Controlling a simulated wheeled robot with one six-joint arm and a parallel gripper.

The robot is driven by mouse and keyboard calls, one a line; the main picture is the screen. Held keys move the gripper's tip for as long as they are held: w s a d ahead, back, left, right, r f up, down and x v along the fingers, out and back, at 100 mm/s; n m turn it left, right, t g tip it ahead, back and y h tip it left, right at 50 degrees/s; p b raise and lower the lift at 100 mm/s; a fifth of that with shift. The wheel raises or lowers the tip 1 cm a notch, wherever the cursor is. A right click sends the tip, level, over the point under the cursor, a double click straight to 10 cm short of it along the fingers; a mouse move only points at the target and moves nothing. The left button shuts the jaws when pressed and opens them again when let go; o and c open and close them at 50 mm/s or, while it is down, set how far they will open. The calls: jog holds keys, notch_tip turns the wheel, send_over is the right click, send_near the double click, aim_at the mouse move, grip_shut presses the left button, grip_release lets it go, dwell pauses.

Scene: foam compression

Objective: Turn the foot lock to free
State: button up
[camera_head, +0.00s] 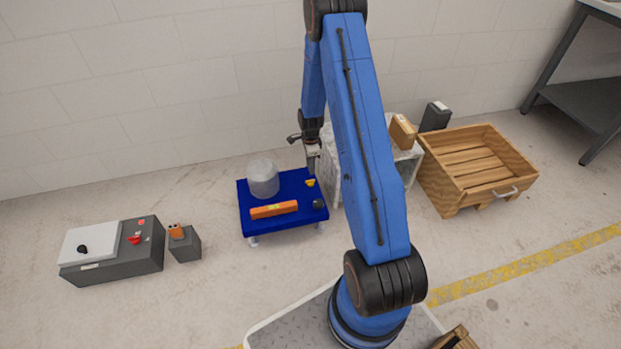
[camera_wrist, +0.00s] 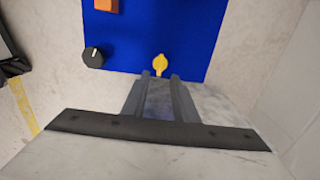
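A yellow knob (camera_head: 310,183) sits on the blue platform (camera_head: 247,222) near its right edge; it may be the foot lock, but no label is readable. In the wrist view the yellow knob (camera_wrist: 160,64) lies just beyond the fingertips. My gripper (camera_head: 313,170) hangs above that edge, pointing down. In the wrist view my gripper (camera_wrist: 160,77) has its two fingers apart, with nothing between them. A black round knob (camera_head: 318,203) with a pale mark is at the platform's front right corner; it also shows in the wrist view (camera_wrist: 93,57).
A grey cylinder (camera_head: 263,178) and an orange bar (camera_head: 274,210) are on the platform. A wooden crate (camera_head: 475,167) is farther right. A grey control box (camera_head: 115,250) stands at left.

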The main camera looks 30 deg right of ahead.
aim_at(310, 181)
notch_tip(310, 181, down, 8)
dwell(0.5)
grip_shut()
